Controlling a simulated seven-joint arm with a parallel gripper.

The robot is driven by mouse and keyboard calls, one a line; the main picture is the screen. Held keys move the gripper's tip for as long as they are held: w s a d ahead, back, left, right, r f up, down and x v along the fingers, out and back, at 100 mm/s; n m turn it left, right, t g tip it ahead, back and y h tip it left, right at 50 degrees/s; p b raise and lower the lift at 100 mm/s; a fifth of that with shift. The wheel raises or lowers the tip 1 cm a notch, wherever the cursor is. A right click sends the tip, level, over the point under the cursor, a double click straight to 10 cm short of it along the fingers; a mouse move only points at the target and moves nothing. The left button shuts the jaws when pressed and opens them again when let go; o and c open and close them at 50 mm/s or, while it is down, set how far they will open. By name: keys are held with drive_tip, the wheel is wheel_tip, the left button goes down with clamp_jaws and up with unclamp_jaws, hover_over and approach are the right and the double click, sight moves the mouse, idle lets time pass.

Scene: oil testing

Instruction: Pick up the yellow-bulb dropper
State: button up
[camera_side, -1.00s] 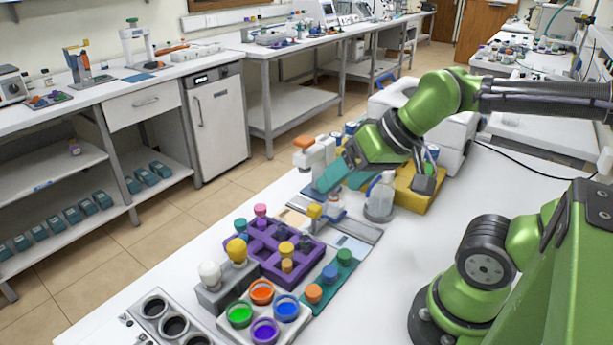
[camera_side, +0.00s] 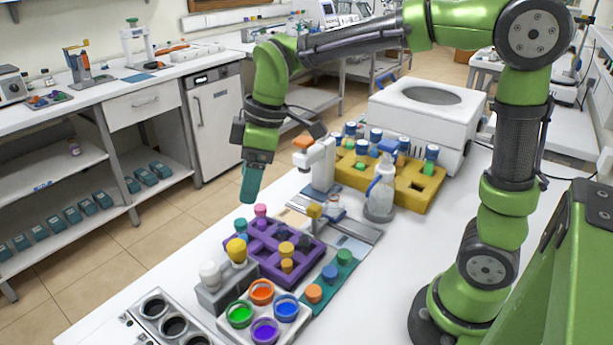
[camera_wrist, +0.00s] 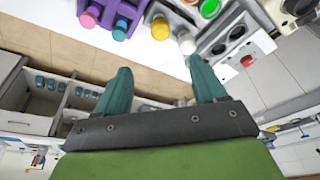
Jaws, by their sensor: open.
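The yellow-bulb dropper (camera_side: 237,250) stands upright in a grey holder (camera_side: 222,292) at the front left of the bench, beside a white-bulb dropper (camera_side: 210,274). In the wrist view the yellow bulb (camera_wrist: 160,28) shows near the top middle, with the white bulb (camera_wrist: 187,42) to its right. My gripper (camera_side: 247,200) is above and behind the purple rack, apart from the dropper, with its teal fingers pointing down. In the wrist view my gripper (camera_wrist: 162,75) has its two fingers spread wide with nothing between them. The dropper's lower part is hidden in the holder.
The purple rack (camera_side: 268,262) with coloured-cap vials stands right of the holder. A white tray (camera_side: 232,325) of coloured cups is in front. A yellow rack (camera_side: 410,193), a wash bottle (camera_side: 380,190) and a white machine (camera_side: 425,115) stand farther back.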

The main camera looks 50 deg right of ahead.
sight(238, 242)
drive_tip(key=shift+n, duration=0.3)
drive_tip(key=x, duration=1.7)
drive_tip(key=shift+s, duration=0.25)
drive_tip(key=shift+c, duration=0.4)
drive_tip(key=c, duration=0.7)
